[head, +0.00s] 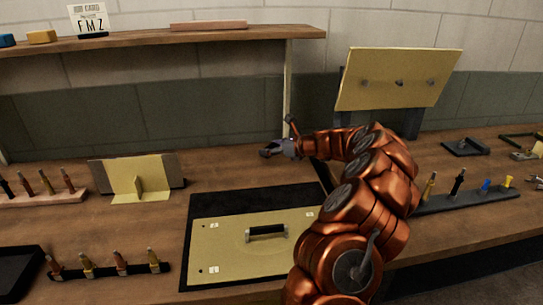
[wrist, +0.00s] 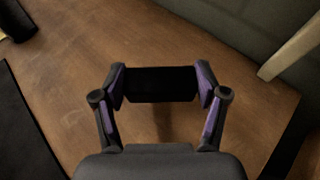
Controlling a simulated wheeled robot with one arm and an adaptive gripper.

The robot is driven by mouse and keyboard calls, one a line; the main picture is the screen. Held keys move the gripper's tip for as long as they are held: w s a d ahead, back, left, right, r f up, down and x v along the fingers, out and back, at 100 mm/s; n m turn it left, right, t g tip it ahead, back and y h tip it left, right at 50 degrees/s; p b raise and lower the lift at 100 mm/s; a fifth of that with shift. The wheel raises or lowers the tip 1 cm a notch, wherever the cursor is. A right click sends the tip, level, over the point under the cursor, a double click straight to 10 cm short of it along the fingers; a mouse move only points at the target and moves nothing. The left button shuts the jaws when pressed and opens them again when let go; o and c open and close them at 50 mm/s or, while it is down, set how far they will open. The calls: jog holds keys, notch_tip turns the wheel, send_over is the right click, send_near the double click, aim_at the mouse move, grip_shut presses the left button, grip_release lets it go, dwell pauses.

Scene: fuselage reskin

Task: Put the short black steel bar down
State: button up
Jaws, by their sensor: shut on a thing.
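The short black steel bar (wrist: 161,84) is gripped between the two fingers of my gripper (wrist: 160,92) in the wrist view. It lies crosswise, with one finger pad at each end. A soft shadow shows on the brown wooden bench (wrist: 60,75) below it, and the bar appears to be above the wood. In the head view my gripper (head: 268,151) is over the back part of the bench, behind the black mat (head: 245,198). The bar is too small and dark to make out clearly there.
A yellow panel with a black handle (head: 267,232) lies on the mat. A yellow bracket (head: 138,178) stands to the left. A wooden shelf post (head: 287,90) rises behind my gripper, and it also shows in the wrist view (wrist: 292,48). Bare bench lies around the gripper.

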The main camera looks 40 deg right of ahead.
jog(key=shift+f, duration=1.4)
jog(key=shift+f, duration=0.1)
jog(key=o, duration=1.7)
jog(key=shift+f, duration=0.1)
jog(key=shift+s+d+r, duration=0.15)
jog(key=shift+s+r, duration=0.1)
jog(key=v, duration=1.1)
jog(key=shift+s+r, duration=0.1)
jog(key=shift+s, duration=0.1)
